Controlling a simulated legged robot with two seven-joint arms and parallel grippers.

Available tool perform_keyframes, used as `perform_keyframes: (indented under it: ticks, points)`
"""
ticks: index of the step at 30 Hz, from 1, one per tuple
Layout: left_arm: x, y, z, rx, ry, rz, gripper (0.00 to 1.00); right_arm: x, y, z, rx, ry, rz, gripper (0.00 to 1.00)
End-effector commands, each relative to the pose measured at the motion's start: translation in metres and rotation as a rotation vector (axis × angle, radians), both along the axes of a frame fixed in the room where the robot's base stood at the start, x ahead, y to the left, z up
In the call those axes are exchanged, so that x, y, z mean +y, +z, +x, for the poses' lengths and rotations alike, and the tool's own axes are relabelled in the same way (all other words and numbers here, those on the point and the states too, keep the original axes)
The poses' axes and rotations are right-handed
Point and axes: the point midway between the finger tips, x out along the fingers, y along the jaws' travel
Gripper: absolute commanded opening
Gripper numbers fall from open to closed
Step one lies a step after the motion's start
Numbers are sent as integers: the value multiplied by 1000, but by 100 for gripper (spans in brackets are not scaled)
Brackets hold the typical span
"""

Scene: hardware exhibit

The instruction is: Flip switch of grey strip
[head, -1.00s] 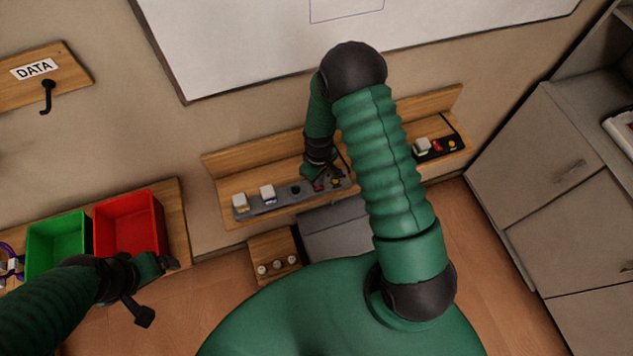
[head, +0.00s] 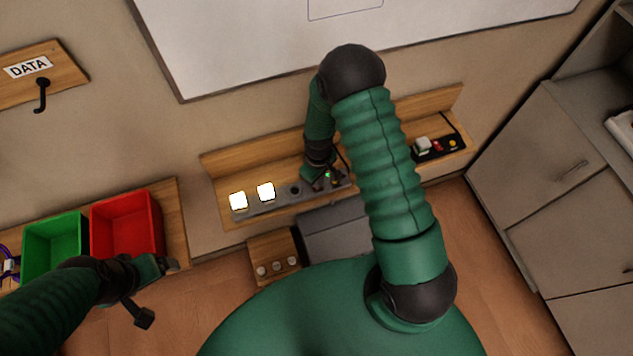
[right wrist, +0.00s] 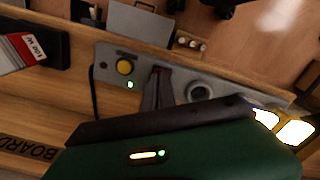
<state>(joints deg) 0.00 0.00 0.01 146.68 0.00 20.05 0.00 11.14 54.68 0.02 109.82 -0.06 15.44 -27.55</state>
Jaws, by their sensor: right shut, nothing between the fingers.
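The grey strip (head: 281,202) lies on the wooden shelf below the whiteboard. Two white cubes, a lit one (head: 238,201) and another lit one (head: 266,192), sit at its left end beside an empty round socket (head: 296,190). My right gripper (head: 322,186) is shut and empty at the strip's right part, over the switch area. In the right wrist view its fingers (right wrist: 157,92) are down at the strip, beside a glowing green light (right wrist: 130,85) and a yellow button (right wrist: 124,67). The fingers mostly hide the switch. My left gripper (head: 158,290) is open and empty.
A black strip (head: 453,148) with a white cube and a red switch is farther right on the shelf. Red bin (head: 128,222) and green bin (head: 55,247) are at left. A small wooden block (head: 262,248) stands below the shelf. Grey cabinets (head: 540,180) stand at right.

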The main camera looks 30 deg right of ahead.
Motion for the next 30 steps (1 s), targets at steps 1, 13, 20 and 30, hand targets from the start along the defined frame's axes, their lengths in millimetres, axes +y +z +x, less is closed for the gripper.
perform_keyframes:
  ticks: [1,13,20,30]
  points:
    - [0,0,0,0,0,0,85,0,0,0,0,0,0,0]
    - [0,28,0,0,0,0,85,0,35,0,-1,-1,0,0]
    - [0,46,0,0,0,0,85,0,57,0,0,-1,0,0]
    - [0,55,0,0,0,0,85,0,70,0,1,0,1,0]
